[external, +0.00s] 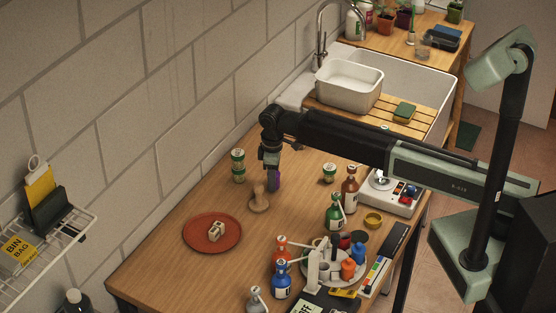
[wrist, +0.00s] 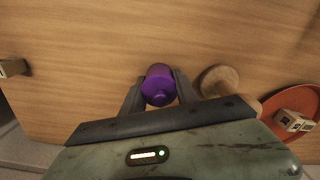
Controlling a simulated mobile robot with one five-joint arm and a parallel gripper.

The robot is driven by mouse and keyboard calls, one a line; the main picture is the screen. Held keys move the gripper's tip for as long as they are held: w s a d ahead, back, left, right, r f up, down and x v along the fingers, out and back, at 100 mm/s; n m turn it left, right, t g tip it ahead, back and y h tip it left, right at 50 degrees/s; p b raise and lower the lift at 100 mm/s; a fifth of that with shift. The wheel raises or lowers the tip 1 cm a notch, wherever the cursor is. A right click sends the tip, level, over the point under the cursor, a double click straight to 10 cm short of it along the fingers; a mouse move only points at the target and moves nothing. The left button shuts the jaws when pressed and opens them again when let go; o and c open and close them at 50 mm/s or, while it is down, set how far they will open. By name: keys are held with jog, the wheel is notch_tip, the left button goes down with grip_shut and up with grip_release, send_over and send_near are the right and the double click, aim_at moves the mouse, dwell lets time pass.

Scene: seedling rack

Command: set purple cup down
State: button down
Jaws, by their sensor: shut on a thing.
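The purple cup (wrist: 159,85) is between the two fingers of my gripper (wrist: 158,93) in the wrist view. The fingers are shut on it, one on each side. In the external view my gripper (external: 272,183) points down over the wooden table, and a small part of the purple cup (external: 274,183) shows at its fingers. I cannot tell whether the cup touches the table.
A wooden dibber (external: 259,200) stands close beside my gripper. A red-brown saucer (external: 196,236) with a small block on it lies nearer the front. Green-and-cream tins (external: 238,166) stand behind, by the wall. Bottles and a caddy (external: 312,272) crowd the right front.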

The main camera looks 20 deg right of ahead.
jog(key=shift+f, duration=0.35)
jog(key=c, duration=0.9)
grip_release()
jog(key=shift+c, duration=0.2)
notch_tip(320, 180, up, 12)
jog(key=p, duration=1.2)
jog(key=shift+r+p, duration=0.25)
jog(key=shift+p, duration=0.05)
jog(key=shift+f, duration=0.1)
